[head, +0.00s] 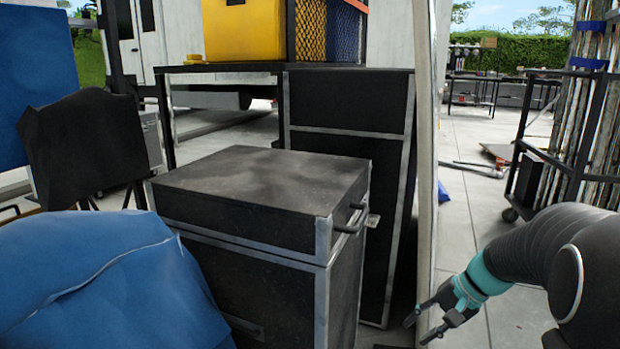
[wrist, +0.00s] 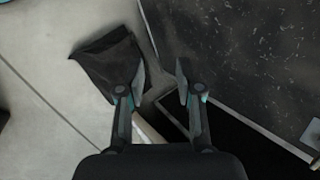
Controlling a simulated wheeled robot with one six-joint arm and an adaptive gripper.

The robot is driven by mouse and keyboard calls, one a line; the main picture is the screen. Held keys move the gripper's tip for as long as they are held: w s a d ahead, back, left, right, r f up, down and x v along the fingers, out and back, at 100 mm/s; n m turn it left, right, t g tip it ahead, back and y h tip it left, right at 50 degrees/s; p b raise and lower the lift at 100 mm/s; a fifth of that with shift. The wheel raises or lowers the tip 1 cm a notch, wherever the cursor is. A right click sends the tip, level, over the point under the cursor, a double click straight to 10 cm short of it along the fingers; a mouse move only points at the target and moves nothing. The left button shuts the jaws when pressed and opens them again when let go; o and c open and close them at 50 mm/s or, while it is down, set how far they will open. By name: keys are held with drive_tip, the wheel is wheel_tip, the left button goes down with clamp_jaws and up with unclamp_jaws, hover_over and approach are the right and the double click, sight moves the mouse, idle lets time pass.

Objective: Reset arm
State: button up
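My gripper (head: 424,328) is at the lower right of the head view, in front of the lower end of a pale upright panel (head: 427,200). In the wrist view its two fingers (wrist: 160,80) are spread apart with nothing between them, so it is open and empty. My arm reaches in from the right edge of the head view. Below the fingers in the wrist view are the pale floor (wrist: 50,60), a dark flat piece (wrist: 103,62) lying on it, and a dark speckled surface (wrist: 250,50) to the right.
A black case (head: 265,190) with metal edges stands in the middle, with a taller black case (head: 350,105) behind it. A blue covered object (head: 100,280) fills the lower left. A wheeled rack (head: 570,130) stands at the right.

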drive_tip(key=s+a+r+n+t+h+p, duration=0.2)
drive_tip(key=s+a+r+n+h+p, duration=0.1)
drive_tip(key=s+r, duration=0.5)
drive_tip(key=s+a+r+n+t+h+p, duration=0.1)
drive_tip(key=s+a+r+n+h+p, duration=0.2)
drive_tip(key=s+r, duration=0.5)
drive_tip(key=s+a+n+p, duration=0.1)
drive_tip(key=s+p, duration=0.1)
drive_tip(key=s, duration=0.1)
drive_tip(key=shift+t, duration=0.4)
drive_tip(key=shift+a+r, duration=0.1)
